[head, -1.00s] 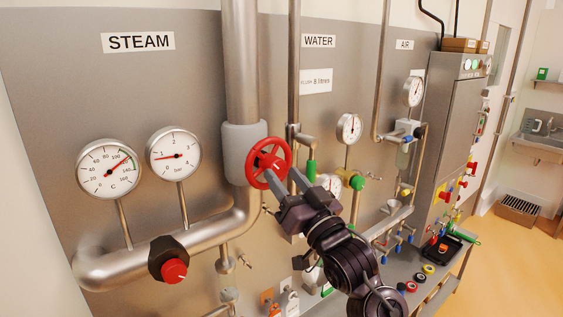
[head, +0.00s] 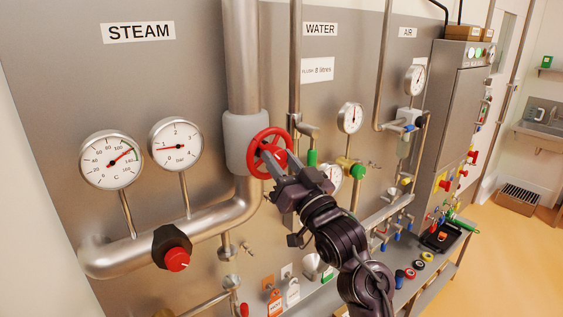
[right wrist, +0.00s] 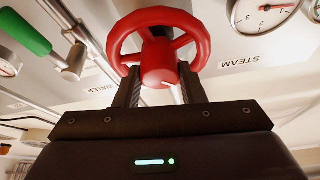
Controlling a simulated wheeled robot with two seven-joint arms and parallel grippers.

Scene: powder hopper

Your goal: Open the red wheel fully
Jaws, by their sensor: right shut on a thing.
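The red wheel (head: 258,146) is a spoked handwheel on the grey valve body (head: 236,140) of the steam pipe. In the right wrist view the wheel (right wrist: 197,30) shows close up, with a red hub at its middle. My right gripper (head: 270,163) is at the wheel, its fingers on either side of the hub. In the right wrist view the two dark fingers of the right gripper (right wrist: 161,92) reach up inside the rim and are shut on the wheel. My left gripper is not in view.
Two gauges, a temperature dial (head: 111,160) and a pressure dial (head: 175,145), are left of the wheel. A red knob (head: 176,259) is below them. A green-handled water lever (head: 312,157) and a green valve (head: 357,172) are close on the right.

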